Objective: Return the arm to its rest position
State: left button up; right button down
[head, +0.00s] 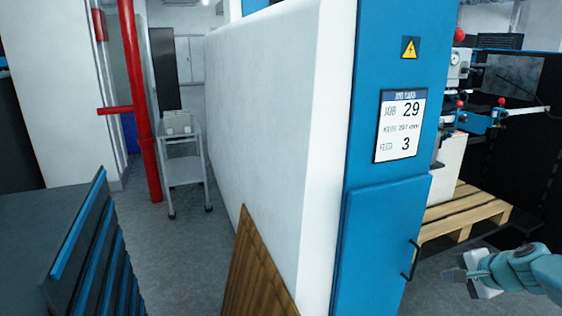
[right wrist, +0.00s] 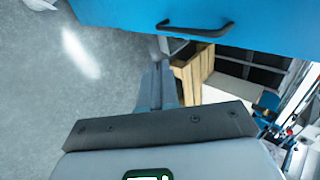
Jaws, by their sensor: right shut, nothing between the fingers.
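My right gripper (head: 452,274) reaches in from the lower right edge of the head view, with its arm in teal and grey. It is shut and empty, in front of the wooden pallet and to the right of the blue cabinet door's black handle. In the right wrist view the closed fingers (right wrist: 156,82) point up the picture over the grey floor, below the blue panel and handle. My left gripper and arm do not show.
A blue cabinet (head: 385,240) with a sign reading 29 and 3 stands close ahead. The wooden pallet (head: 465,214) lies right of it. A grey cart (head: 186,168) and red pipe (head: 140,110) stand back left.

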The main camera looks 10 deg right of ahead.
jog(key=s+a+f+n+g+y+p, duration=0.2)
jog(key=a+f+n+g, duration=0.3)
jog(key=a+f, duration=1.5)
jog(key=s+a+f+n+g, duration=0.1)
jog(key=s+a+f+n, duration=0.2)
jog(key=s+a, duration=0.3)
jog(key=s+a+f+n+g+y, duration=0.1)
jog(key=s+a+f+n, duration=0.2)
jog(key=s+a, duration=0.3)
jog(key=s+a+f+n+g+p, duration=0.1)
jog(key=s+a+f+n, duration=0.2)
jog(key=s+a, duration=0.4)
jog(key=shift+a+f+n+y, duration=0.3)
jog(key=shift+a+n, duration=0.3)
